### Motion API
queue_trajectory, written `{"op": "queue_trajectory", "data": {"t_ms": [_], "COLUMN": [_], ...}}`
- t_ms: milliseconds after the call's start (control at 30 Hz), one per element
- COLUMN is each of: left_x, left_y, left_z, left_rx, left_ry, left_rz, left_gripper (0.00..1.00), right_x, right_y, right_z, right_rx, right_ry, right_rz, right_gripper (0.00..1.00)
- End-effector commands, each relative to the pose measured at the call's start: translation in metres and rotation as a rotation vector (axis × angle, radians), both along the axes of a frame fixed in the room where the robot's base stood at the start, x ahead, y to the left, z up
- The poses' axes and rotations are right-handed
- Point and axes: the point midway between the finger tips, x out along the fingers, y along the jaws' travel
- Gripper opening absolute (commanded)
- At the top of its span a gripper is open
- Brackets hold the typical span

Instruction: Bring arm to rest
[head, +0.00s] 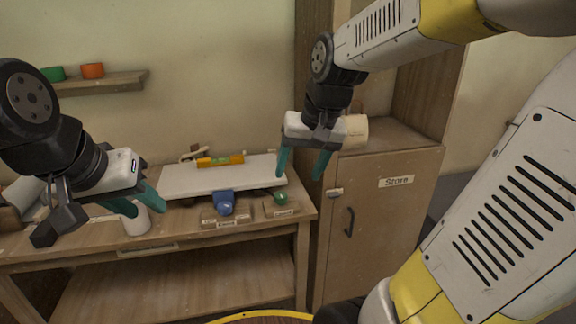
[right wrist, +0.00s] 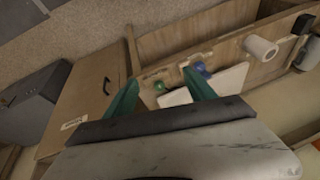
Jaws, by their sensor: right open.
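My right gripper (head: 304,165) hangs in the air in front of the cabinet's left edge and the right end of the bench. Its two teal fingers are apart with nothing between them. Its fingers also show in the right wrist view (right wrist: 160,95), spread and empty. My left gripper (head: 140,205) is over the left part of the bench. Its teal fingers look apart, and I see nothing held. A white roll (head: 136,224) stands on the bench behind it, partly covered by the fingers.
The wooden bench (head: 190,239) carries a white board (head: 185,181), a yellow-orange level (head: 220,161), a blue item (head: 224,203) and a green one (head: 281,197). A cabinet marked Store (head: 380,220) stands right. A wall shelf (head: 110,83) holds green and orange rolls.

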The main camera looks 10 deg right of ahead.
Motion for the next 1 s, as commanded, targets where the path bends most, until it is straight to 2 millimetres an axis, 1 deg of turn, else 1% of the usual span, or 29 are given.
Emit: {"op": "queue_trajectory", "data": {"t_ms": [167, 233, 267, 400, 500, 600, 733, 1000], "left_x": [0.000, 0.000, 0.000, 0.000, 0.000, 0.000, 0.000, 0.000], "left_y": [0.000, 0.000, 0.000, 0.000, 0.000, 0.000, 0.000, 0.000], "left_z": [0.000, 0.000, 0.000, 0.000, 0.000, 0.000, 0.000, 0.000], "left_rx": [0.000, 0.000, 0.000, 0.000, 0.000, 0.000, 0.000, 0.000], "left_ry": [0.000, 0.000, 0.000, 0.000, 0.000, 0.000, 0.000, 0.000], "left_rz": [0.000, 0.000, 0.000, 0.000, 0.000, 0.000, 0.000, 0.000], "left_gripper": [0.36, 0.36, 0.36, 0.36, 0.36, 0.36, 0.36, 0.36], "right_x": [-0.001, -0.009, -0.014, -0.047, -0.068, -0.084, -0.092, -0.092], "right_y": [0.000, 0.001, 0.001, 0.004, 0.006, 0.008, 0.009, 0.009], "right_z": [0.001, 0.004, 0.006, 0.015, 0.017, 0.017, 0.016, 0.016], "right_rx": [0.000, 0.001, 0.002, -0.001, -0.006, -0.012, -0.017, -0.017], "right_ry": [-0.003, -0.020, -0.031, -0.109, -0.162, -0.198, -0.218, -0.218], "right_rz": [0.002, 0.010, 0.015, 0.057, 0.086, 0.108, 0.120, 0.121], "right_gripper": [0.64, 0.64, 0.64, 0.64, 0.64, 0.64, 0.64, 0.64]}}
